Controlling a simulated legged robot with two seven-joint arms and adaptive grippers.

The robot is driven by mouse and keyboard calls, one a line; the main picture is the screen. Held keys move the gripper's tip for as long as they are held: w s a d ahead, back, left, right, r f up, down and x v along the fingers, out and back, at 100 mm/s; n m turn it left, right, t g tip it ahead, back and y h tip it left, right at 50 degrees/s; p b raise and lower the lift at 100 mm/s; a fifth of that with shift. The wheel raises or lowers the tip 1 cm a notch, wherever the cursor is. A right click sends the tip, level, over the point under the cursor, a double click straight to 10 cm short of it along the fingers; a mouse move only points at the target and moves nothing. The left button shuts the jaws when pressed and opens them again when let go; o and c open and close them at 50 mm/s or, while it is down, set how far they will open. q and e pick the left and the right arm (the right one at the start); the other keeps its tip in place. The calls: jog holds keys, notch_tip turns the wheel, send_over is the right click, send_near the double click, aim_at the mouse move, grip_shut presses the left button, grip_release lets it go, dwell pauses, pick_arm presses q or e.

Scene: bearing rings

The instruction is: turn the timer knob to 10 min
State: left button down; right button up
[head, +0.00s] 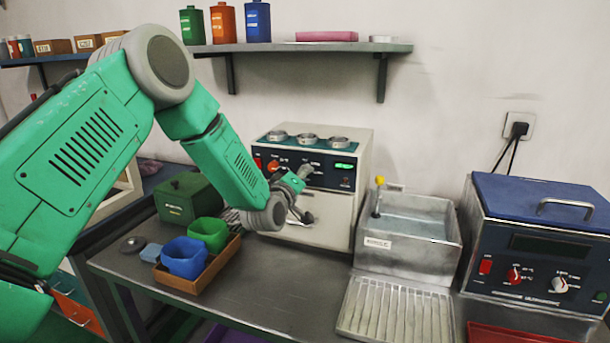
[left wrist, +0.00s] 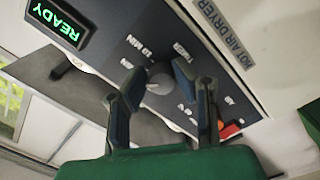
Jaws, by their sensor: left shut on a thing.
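The hot air dryer (head: 340,205) is a cream box with a dark blue front panel, on the bench. Its grey timer knob (left wrist: 160,81) sits on that panel in the left wrist view, near the printed "TIMER" and "10 MIN". My left gripper (left wrist: 155,76) has a finger on each side of the knob and is shut on it. A pale pointer mark shows at the knob's lower left; which marking it lines up with is unclear. In the head view my left gripper (head: 300,180) reaches the panel and partly covers it. My right gripper is not in view.
A green lit display (left wrist: 58,24) reads READY. A red switch (left wrist: 229,130) lies near the right finger. A water basin (head: 408,250) and a blue-lidded machine (head: 530,250) stand to the right. Blue (head: 184,258) and green (head: 208,232) cups stand left of the dryer.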

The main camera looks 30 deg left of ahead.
pick_arm(q)
jog(key=shift+w+a+r, duration=0.15)
jog(key=shift+a+r, duration=0.1)
jog(key=shift+r, duration=0.1)
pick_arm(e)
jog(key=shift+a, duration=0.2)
pick_arm(q)
jog(key=shift+a, duration=0.15)
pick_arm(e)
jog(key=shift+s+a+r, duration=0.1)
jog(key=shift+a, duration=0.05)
pick_arm(q)
jog(key=shift+m, duration=0.3)
jog(key=m, duration=0.9)
jog(key=m+g+y+b, duration=0.1)
jog(key=m, duration=0.8)
jog(key=shift+f+m, duration=0.2)
jog(key=shift+m, duration=0.1)
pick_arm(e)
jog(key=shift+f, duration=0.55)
pick_arm(q)
jog(key=shift+f, duration=0.1)
